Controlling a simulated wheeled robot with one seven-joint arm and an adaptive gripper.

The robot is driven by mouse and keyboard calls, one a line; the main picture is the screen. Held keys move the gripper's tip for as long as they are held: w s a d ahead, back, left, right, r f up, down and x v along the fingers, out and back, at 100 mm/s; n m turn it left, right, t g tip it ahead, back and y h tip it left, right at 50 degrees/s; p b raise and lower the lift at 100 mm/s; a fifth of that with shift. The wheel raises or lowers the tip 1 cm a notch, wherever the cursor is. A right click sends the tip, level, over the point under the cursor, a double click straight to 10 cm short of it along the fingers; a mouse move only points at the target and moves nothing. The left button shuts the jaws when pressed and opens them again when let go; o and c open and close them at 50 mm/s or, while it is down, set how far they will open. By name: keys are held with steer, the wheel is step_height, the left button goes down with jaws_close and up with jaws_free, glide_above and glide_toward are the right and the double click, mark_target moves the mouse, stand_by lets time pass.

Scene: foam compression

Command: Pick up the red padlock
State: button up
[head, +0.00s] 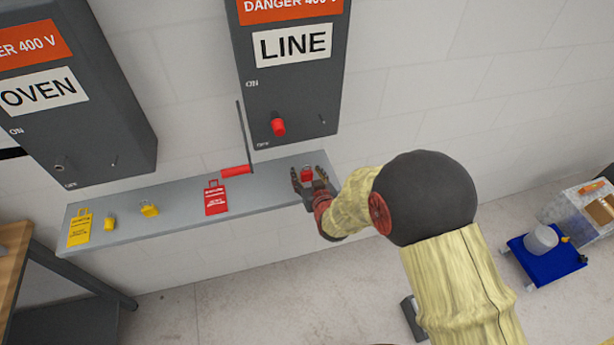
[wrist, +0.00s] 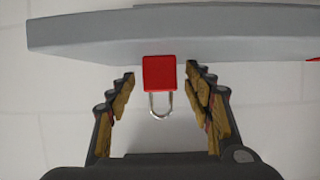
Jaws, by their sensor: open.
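The red padlock (head: 307,174) is at the right end of the grey shelf (head: 180,225). In the wrist view the padlock (wrist: 159,74) shows its red body against the shelf (wrist: 90,38), with its silver shackle pointing toward my palm. My gripper (head: 312,180) is open at the shelf's right end, with its fingers on either side of the padlock. In the wrist view my gripper's fingertips (wrist: 160,76) flank the body, with a visible gap on each side. I cannot tell whether the padlock touches the shelf.
A red tag (head: 215,198), a yellow tag (head: 79,228) and two small yellow items (head: 109,221) are on the shelf. The LINE box (head: 290,80) with its red-handled lever (head: 236,171) is above. The OVEN box (head: 80,110) is at the left.

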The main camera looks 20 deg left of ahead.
steer(key=shift+w+a, duration=0.1)
steer(key=shift+w, duration=0.1)
steer(key=shift+c, duration=1)
steer(key=c, duration=1.1)
